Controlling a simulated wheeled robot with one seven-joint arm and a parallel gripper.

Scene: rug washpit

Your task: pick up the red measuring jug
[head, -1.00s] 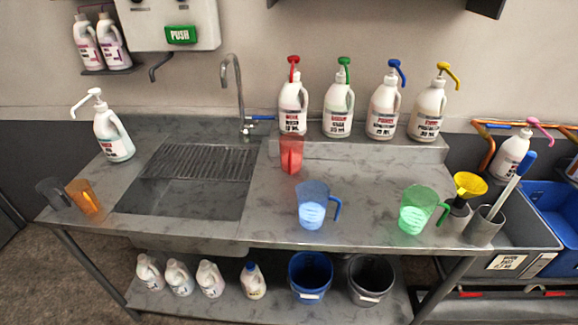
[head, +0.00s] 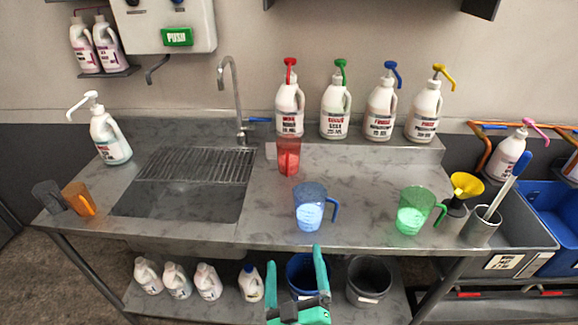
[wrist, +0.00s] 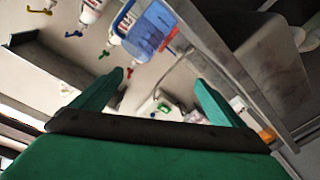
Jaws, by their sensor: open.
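The red measuring jug (head: 288,157) is translucent and stands upright on the steel counter (head: 365,180), right of the sink and in front of the red-pump bottle. My gripper (head: 294,272) is low in front of the counter's front edge, with its two teal fingers pointing up, apart and empty. The jug is well beyond the gripper, toward the back of the counter. In the wrist view my gripper (wrist: 160,82) is open. A red shape near the blue jug there may be the red jug, but I cannot tell for sure.
A blue jug (head: 310,208) stands near the front edge, between my gripper and the red jug. A green jug (head: 415,212) is to the right. Orange and grey jugs (head: 79,199) stand at the left. Several pump bottles (head: 381,108) line the back ledge. The sink (head: 182,198) is left.

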